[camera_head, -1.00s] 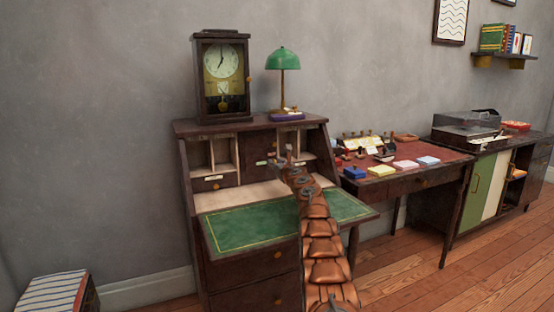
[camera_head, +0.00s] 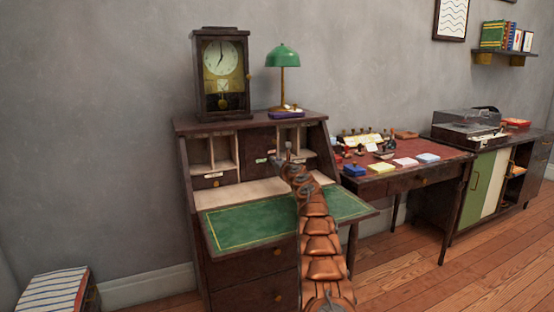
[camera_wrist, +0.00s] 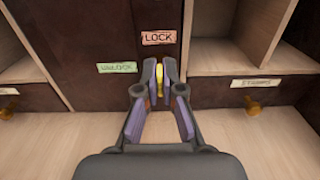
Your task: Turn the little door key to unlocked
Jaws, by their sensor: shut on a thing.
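The little door key (camera_wrist: 159,80) shows in the wrist view as a yellow upright piece between my fingertips, in front of the small dark door (camera_wrist: 105,30). My gripper (camera_wrist: 159,88) is shut on the key. The key stands in line below the pink LOCK label (camera_wrist: 158,37). The green UNLOCK label (camera_wrist: 117,68) is to the left of the key. In the head view, my gripper (camera_head: 288,154) reaches the small door in the middle of the writing desk; the key is too small to tell there.
Open pigeonholes (camera_wrist: 230,35) flank the door, with small knobbed drawers below them. The green desk leaf (camera_head: 240,228) lies clear under my arm. A clock (camera_head: 222,75) and a green lamp (camera_head: 283,58) stand on top.

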